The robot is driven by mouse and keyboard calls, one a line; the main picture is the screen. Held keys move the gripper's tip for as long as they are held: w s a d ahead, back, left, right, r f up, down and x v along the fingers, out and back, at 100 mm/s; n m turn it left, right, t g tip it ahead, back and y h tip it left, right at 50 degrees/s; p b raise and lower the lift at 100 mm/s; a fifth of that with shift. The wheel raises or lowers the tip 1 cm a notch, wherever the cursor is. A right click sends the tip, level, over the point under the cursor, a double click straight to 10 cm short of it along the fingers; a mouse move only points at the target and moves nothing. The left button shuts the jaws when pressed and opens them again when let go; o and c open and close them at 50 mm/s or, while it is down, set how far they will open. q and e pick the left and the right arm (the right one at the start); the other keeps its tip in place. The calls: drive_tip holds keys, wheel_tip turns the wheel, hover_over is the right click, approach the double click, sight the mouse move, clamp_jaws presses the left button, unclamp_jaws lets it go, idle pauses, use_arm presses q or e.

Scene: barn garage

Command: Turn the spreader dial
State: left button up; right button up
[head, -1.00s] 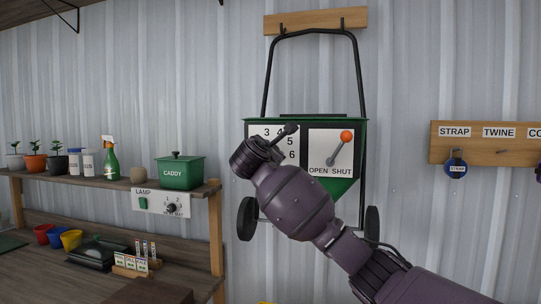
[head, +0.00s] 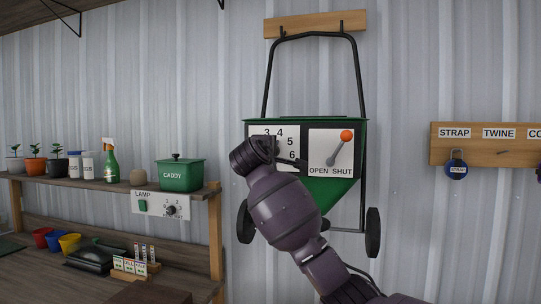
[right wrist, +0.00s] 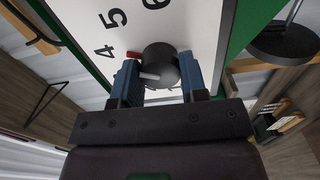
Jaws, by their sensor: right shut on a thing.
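The green spreader (head: 330,190) hangs on the wall with a white number panel (head: 262,131) on its left and an OPEN/SHUT lever with an orange ball (head: 346,135) on its right. In the right wrist view the black round dial (right wrist: 160,60) sits between the blue fingers of my right gripper (right wrist: 160,78), which is shut on it. A white pointer mark (right wrist: 150,76) shows on the dial, and a red marker (right wrist: 133,55) lies beside it near the numbers. In the head view my right wrist hides the dial. My left gripper is not in view.
A shelf at the left holds a green caddy (head: 180,175), pots and a spray bottle (head: 110,163). A lamp switch panel (head: 160,205) is on its front edge. A wooden rail (head: 480,155) with STRAP and TWINE labels is on the wall at the right.

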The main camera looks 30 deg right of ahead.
drive_tip(key=shift+f+m+b, duration=0.15)
drive_tip(key=shift+m+b, duration=0.9)
drive_tip(key=shift+m, duration=6.35)
drive_tip(key=o, duration=0.9)
drive_tip(key=shift+s+a, duration=0.1)
drive_tip(key=shift+a, duration=0.05)
